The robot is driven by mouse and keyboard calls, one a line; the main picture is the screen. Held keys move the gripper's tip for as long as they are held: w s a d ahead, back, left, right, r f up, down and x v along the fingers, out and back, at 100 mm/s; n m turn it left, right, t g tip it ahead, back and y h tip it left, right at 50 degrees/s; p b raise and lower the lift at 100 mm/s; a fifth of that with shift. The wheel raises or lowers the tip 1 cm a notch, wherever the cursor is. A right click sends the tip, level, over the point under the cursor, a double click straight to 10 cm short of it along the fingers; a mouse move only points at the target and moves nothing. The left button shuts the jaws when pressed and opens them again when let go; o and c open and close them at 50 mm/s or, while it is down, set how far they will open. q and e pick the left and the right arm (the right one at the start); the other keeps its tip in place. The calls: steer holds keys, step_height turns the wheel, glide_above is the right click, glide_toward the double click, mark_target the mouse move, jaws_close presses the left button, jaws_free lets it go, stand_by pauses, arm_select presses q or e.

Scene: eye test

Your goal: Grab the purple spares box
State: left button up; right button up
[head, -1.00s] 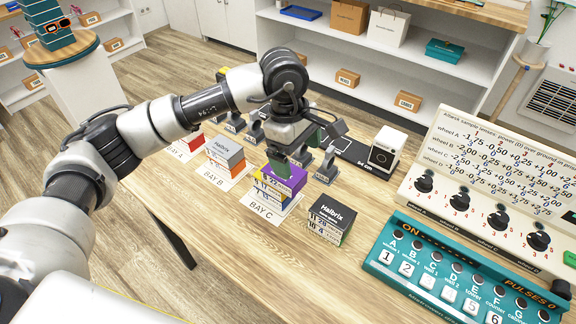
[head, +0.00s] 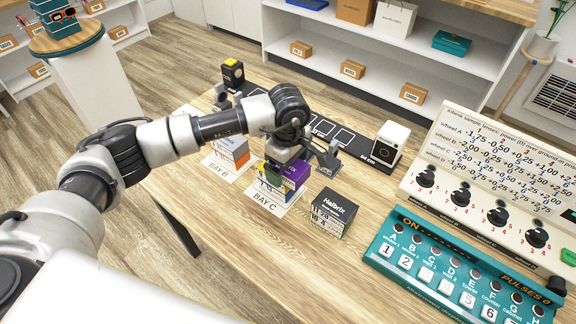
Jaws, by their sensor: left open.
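The purple spares box (head: 298,171) is on top of the stack at the BAY C card (head: 266,199), above a yellow box. Part of its top is hidden by my left gripper (head: 284,157). My left gripper is open and points down over the stack, right at the purple box. I cannot tell whether its fingers touch the box. My right gripper is not in view.
A black Halbrix box (head: 333,212) stands just right of the stack. A grey and orange stack (head: 230,151) is at BAY B on the left. A white device (head: 389,144) and a teal button console (head: 440,262) are to the right. Front wood is clear.

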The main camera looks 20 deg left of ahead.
arm_select(q)
steer(key=shift+f, duration=0.2)
steer(key=c, duration=1)
steer(key=shift+r, duration=0.15)
steer(key=shift+c, duration=0.2)
